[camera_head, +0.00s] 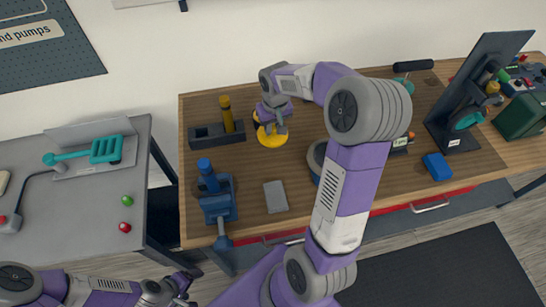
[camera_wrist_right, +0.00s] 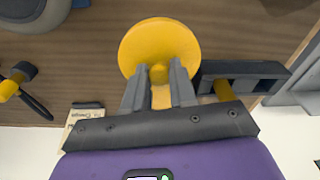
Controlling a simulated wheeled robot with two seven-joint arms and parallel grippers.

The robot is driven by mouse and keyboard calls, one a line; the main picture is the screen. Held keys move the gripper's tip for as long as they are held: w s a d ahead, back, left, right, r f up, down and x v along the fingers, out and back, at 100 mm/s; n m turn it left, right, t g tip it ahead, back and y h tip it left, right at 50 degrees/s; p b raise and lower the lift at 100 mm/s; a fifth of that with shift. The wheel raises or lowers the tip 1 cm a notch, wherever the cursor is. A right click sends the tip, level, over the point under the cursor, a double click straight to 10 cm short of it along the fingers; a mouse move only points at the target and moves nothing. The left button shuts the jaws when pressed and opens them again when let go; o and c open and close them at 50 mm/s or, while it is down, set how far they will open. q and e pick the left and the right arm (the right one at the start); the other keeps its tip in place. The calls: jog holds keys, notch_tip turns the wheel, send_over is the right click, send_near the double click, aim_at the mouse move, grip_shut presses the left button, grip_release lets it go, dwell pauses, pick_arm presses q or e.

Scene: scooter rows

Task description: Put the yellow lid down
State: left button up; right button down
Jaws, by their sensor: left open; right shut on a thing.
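The yellow lid (camera_head: 271,140) is a round disc with a small knob. It is over the back middle of the wooden workbench (camera_head: 240,160), right of a dark holder block (camera_head: 205,138). In the right wrist view, my right gripper (camera_wrist_right: 160,78) is shut on the knob of the lid (camera_wrist_right: 158,40), and the disc extends beyond the fingertips. I cannot tell whether the lid touches the bench top. My left gripper (camera_head: 184,290) is open and empty, low at the left, away from the bench top.
A blue vise (camera_head: 218,205) and a grey slab (camera_head: 276,197) are at the front left of the bench. A round dark thing (camera_head: 316,157) is partly behind my right arm. A blue box (camera_head: 438,166) and a black panel stand (camera_head: 470,90) are at the right.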

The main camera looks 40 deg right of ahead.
aim_at(273, 156)
jog(key=shift+s+a+f, duration=0.3)
jog(key=shift+s+a, duration=0.15)
jog(key=shift+s, duration=0.15)
notch_tip(273, 156, down, 10)
jog(key=shift+b, duration=1)
jog(key=shift+f, duration=0.1)
jog(key=c, duration=1.4)
grip_release()
jog(key=shift+f, duration=0.1)
jog(key=o, duration=0.5)
jog(key=shift+r, duration=0.2)
